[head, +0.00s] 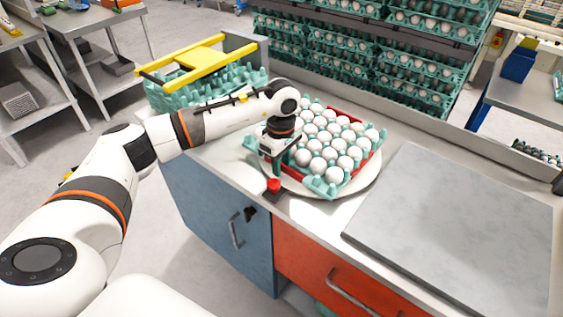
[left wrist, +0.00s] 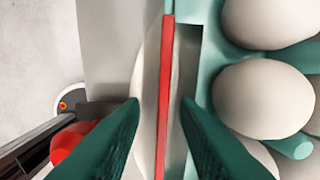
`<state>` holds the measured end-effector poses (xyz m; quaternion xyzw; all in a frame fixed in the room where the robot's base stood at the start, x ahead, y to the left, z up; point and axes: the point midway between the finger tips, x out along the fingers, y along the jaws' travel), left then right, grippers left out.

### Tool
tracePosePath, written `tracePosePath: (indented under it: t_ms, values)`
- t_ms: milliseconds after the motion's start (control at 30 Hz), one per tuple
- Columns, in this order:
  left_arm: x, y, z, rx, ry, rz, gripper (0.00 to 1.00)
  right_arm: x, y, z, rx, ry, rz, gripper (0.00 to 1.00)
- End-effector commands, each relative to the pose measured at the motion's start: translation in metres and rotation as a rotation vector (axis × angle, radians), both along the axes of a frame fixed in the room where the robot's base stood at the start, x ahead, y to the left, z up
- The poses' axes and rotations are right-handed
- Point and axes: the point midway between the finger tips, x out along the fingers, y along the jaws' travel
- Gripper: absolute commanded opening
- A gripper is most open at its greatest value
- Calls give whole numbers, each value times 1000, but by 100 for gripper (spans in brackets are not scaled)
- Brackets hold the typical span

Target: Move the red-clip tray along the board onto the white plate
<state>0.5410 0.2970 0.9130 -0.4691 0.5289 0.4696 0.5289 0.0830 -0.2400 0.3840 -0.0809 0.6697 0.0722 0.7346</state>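The red-clip tray (head: 328,190) is a teal tray filled with white eggs, with red strips along its sides. It sits on the round white plate (head: 373,179), whose rim shows around it. My left gripper (head: 277,168) is at the tray's left side. In the left wrist view, my left gripper's dark green fingers (left wrist: 162,108) stand apart on either side of the red clip strip (left wrist: 166,80), with visible gaps to it. The board (head: 455,225) is a grey slab right of the plate. My right gripper is out of view.
A red knob (head: 273,186) is near the counter's front edge, close below the gripper. A stack of teal trays with a yellow frame (head: 185,62) stands at the left end. Shelves of egg trays (head: 415,95) stand behind. The board's top is clear.

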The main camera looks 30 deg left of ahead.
Motion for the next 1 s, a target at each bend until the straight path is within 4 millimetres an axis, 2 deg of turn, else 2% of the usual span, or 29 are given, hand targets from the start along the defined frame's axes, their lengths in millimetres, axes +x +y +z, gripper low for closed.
tracePosePath:
  t_ms: [467,567,900,1000]
  values:
    - [2,-1,5,-3,-7,-2,31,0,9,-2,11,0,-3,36]
    - [2,-1,18,-2,-11,-3,31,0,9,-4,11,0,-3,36]
    - [1,0,89,-1,-9,-1,31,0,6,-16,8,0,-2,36]
    - [0,0,104,-2,-7,-1,31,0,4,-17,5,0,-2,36]
